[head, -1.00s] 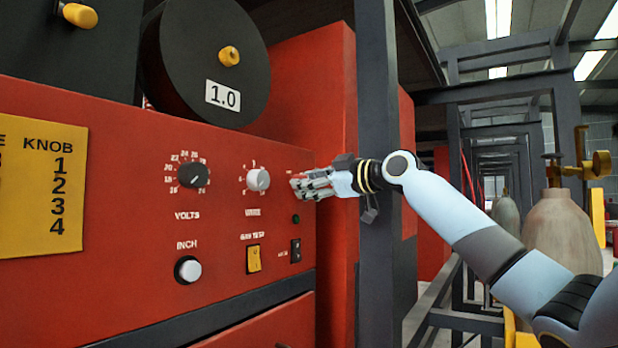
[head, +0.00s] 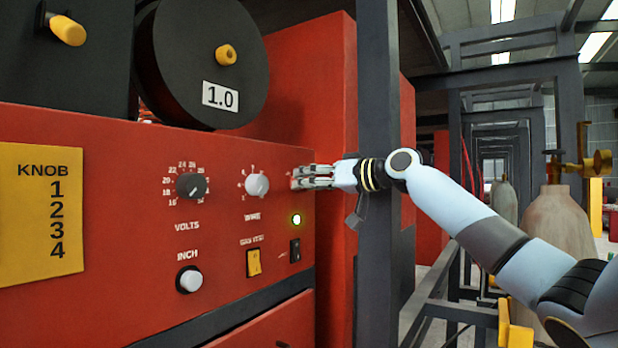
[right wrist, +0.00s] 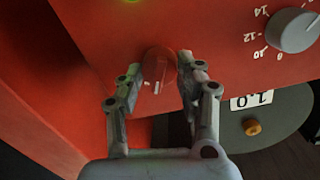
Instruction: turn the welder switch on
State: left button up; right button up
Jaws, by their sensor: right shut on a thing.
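The red welder (head: 120,180) fills the left of the head view. My right gripper (head: 297,178) is at the upper right of its front panel. In the right wrist view my right gripper (right wrist: 160,84) has its two fingers on either side of a red welder switch (right wrist: 157,62), shut on it. In the head view the fingers hide this switch. A small round lamp (head: 296,219) below the gripper glows green. It also shows at the top edge of the right wrist view. My left gripper is not in view.
The panel also has a black volts knob (head: 191,185), a white wire knob (head: 257,185), a white inch button (head: 189,280), a yellow rocker (head: 253,263) and a black rocker (head: 295,250). A dark post (head: 379,130) stands close beside my right wrist.

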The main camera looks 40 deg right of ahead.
jog(key=shift+d+m+p, duration=0.1)
jog(key=shift+m+p, duration=0.4)
jog(key=shift+m, duration=1)
jog(key=shift+y, duration=0.3)
jog(key=o, duration=1.1)
jog(key=shift+o, duration=0.2)
jog(key=shift+s, duration=0.1)
jog(key=v, duration=0.7)
jog(key=shift+s+d, duration=0.1)
jog(key=shift+s, duration=0.05)
